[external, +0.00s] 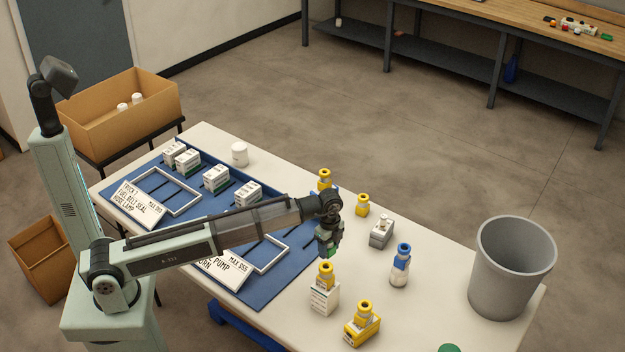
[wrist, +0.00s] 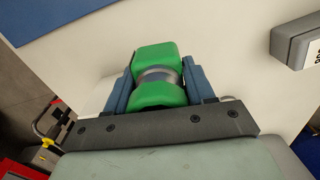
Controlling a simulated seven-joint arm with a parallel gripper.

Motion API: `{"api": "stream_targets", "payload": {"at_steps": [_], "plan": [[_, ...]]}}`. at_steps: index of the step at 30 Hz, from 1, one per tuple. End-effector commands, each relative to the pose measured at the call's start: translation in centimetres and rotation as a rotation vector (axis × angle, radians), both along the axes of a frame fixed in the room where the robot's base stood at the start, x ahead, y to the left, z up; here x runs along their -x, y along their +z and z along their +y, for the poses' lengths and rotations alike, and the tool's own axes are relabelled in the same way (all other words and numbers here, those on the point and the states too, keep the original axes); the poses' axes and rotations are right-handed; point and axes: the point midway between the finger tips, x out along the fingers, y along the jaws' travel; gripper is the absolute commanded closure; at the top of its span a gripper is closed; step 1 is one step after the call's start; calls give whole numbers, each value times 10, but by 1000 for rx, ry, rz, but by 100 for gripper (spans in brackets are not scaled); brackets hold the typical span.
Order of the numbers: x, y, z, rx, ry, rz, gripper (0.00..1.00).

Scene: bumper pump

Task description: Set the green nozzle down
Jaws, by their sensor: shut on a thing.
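My gripper (external: 328,250) is shut on the green nozzle (wrist: 160,78). In the wrist view the nozzle is green at both ends with a grey band around its middle, and the blue fingers (wrist: 162,85) press on it from both sides. In the external view only a small green part of the nozzle (external: 328,251) shows under the gripper, which is above the table near the blue mat's right edge. How far the nozzle is above the surface is hard to tell.
Close by stand a white box with a yellow nozzle (external: 324,295), a yellow block (external: 362,328), a blue-topped bottle (external: 400,268) and a grey-white box (external: 381,233). A grey bin (external: 512,268) is at the right. White table (external: 440,290) is bare between them. The blue mat (external: 285,290) carries frames and boxes.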

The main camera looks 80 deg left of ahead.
Motion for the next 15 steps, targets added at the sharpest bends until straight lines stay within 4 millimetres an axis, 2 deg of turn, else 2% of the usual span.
{"api": "stream_targets", "payload": {"at_steps": [5, 15], "plan": [[7, 0, 33, 0, 47, 0, 86], [39, -2, 141, 0, 205, 2, 86]]}}
